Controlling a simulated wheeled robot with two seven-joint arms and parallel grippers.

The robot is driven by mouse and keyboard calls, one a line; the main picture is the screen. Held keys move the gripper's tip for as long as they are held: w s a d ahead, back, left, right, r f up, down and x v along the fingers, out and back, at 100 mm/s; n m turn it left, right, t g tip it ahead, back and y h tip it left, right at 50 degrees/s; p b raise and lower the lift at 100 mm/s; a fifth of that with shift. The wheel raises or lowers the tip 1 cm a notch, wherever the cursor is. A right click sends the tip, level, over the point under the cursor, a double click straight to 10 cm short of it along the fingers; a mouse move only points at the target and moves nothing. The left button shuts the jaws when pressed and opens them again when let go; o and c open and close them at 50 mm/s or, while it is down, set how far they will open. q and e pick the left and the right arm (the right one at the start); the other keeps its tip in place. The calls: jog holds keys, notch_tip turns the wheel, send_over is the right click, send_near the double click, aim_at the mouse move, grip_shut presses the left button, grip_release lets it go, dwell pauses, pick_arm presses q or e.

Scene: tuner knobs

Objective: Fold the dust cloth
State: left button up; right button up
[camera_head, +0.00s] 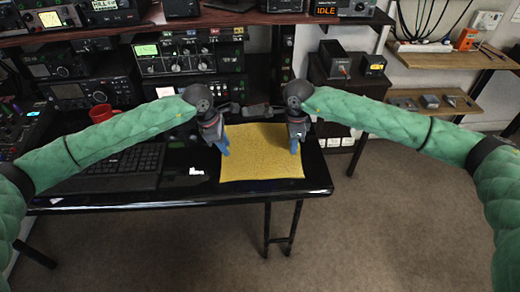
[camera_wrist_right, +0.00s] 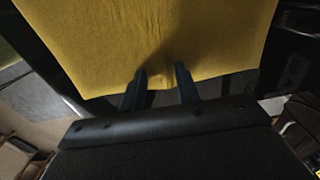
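The dust cloth (camera_head: 262,165) is a yellow, roughly square sheet lying spread over the right end of the black table. My left gripper (camera_head: 224,147) points down at the cloth's left edge; its finger gap is too small to make out. My right gripper (camera_head: 294,143) points down over the cloth's right side. In the right wrist view its two dark fingers (camera_wrist_right: 162,72) stand apart at the cloth's near edge, with yellow cloth (camera_wrist_right: 90,45) between them and a faint crease running up from there. Whether they pinch the cloth is unclear.
A black keyboard (camera_head: 122,162) and a small white object (camera_head: 197,171) lie left of the cloth. A red mug (camera_head: 103,113) stands behind the keyboard. Radio equipment (camera_head: 190,55) fills the back. The table's front and right edges are close to the cloth; open floor (camera_head: 400,210) lies right.

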pick_arm(q)
grip_shut()
pick_arm(e)
grip_shut()
pick_arm(q)
jog(key=shift+r, duration=0.1)
pick_arm(e)
jog(key=shift+r, duration=0.1)
